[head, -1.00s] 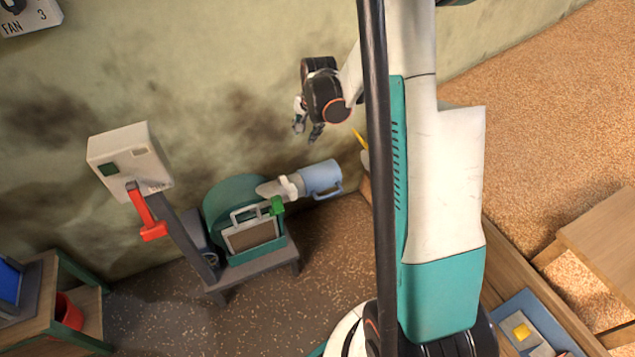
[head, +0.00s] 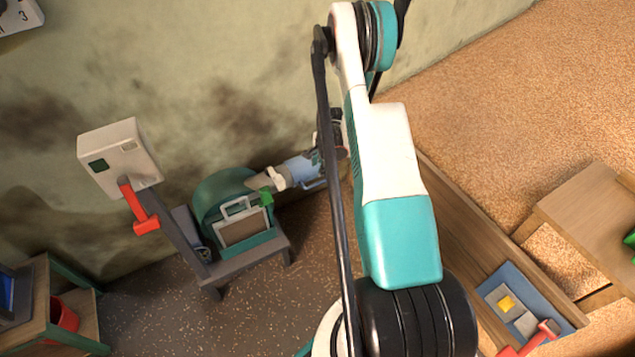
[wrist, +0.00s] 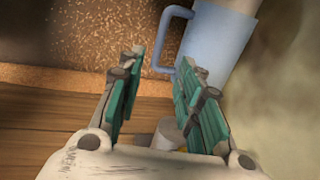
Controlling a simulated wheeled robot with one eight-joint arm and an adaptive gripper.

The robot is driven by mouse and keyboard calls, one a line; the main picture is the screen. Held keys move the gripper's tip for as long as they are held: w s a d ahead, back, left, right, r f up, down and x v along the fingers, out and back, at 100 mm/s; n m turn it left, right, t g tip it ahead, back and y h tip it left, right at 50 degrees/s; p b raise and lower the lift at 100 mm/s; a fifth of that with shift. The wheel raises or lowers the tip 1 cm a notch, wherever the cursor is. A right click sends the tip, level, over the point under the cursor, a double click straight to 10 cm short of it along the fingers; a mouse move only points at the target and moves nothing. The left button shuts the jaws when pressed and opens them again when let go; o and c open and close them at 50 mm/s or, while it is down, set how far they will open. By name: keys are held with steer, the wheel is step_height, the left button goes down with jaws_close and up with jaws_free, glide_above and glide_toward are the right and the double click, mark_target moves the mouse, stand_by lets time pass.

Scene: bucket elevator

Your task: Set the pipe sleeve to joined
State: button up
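The pipe sleeve (head: 301,167) is a light-blue cylinder with a side handle, at the right end of the pale pipe on the green machine (head: 219,194). In the wrist view the sleeve (wrist: 218,42) fills the upper right, and its handle (wrist: 163,38) points left. My gripper (head: 317,159) is at the sleeve's right end, partly hidden behind my arm in the head view. In the wrist view my gripper (wrist: 160,60) is open, and the handle shows between its green-padded fingertips. I cannot tell whether they touch it. Nothing is held.
A white box (head: 119,157) with a red lever (head: 139,210) stands left of the machine. A green knob (head: 266,197) sits near the pipe. A wooden ledge (wrist: 60,125) and brown grainy ground lie beside the gripper. A red bucket (head: 64,315) is on a shelf at lower left.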

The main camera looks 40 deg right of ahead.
mark_target(318, 183)
steer(key=f+b, duration=0.1)
steer(key=f, duration=0.3)
steer(key=w+f+b, duration=0.1)
steer(key=f, duration=0.2)
steer(key=w+f+b, duration=0.1)
steer(key=f+b, duration=0.1)
steer(key=f, duration=0.2)
steer(key=shift+w+d+f, duration=0.1)
steer(key=shift+d+f, duration=0.15)
steer(key=shift+f, duration=0.1)
steer(key=shift+c, duration=0.6)
jaws_close()
